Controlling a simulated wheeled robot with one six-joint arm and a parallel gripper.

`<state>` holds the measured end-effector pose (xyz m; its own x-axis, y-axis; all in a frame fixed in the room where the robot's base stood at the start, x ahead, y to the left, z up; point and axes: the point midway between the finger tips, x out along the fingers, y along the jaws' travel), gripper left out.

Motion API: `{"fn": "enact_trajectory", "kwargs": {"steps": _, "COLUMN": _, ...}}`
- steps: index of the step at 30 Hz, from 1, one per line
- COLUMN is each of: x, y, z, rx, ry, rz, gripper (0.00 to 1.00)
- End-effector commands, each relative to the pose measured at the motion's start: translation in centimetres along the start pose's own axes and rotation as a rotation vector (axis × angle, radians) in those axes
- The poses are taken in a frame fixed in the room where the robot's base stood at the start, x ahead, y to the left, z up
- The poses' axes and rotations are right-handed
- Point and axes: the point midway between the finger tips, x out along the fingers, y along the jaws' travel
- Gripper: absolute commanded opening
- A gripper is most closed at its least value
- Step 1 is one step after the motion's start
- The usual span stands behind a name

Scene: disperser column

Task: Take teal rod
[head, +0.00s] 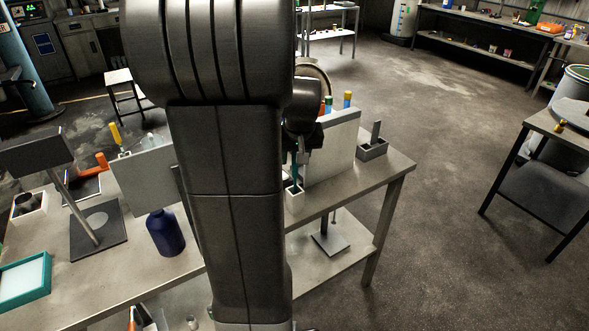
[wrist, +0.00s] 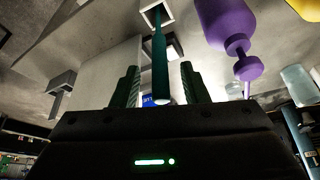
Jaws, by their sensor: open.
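The teal rod (wrist: 160,62) stands in a small white square holder (wrist: 169,15) in the wrist view. My gripper (wrist: 158,72) is open, with one finger on each side of the rod. I cannot tell whether either finger touches it. In the head view the teal rod (head: 294,177) rises from the white holder (head: 296,201) on the bench, beside a pale upright panel (head: 335,150). My gripper (head: 303,160) is at the rod there, partly hidden behind my arm.
A grey block holder with a grey rod (head: 372,147) stands right of the panel. A dark blue bottle (head: 165,232), another panel (head: 143,178) and a lamp-like stand (head: 97,240) are on the left. A purple vessel (wrist: 226,22) shows in the wrist view.

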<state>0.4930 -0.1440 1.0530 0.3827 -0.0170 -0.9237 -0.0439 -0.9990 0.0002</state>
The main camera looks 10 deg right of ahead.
Motion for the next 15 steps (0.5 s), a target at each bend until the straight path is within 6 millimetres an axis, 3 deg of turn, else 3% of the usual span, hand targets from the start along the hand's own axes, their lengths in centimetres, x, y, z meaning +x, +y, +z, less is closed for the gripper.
{"fn": "enact_trajectory", "kwargs": {"steps": 6, "x": 2.5, "y": 0.0, "z": -0.1, "rx": 0.000, "ry": -0.002, "rz": 0.000, "gripper": 0.41}}
{"fn": "enact_trajectory", "kwargs": {"steps": 15, "x": 2.9, "y": 0.0, "z": -0.1, "rx": 0.000, "ry": 0.000, "rz": 0.000, "gripper": 0.41}}
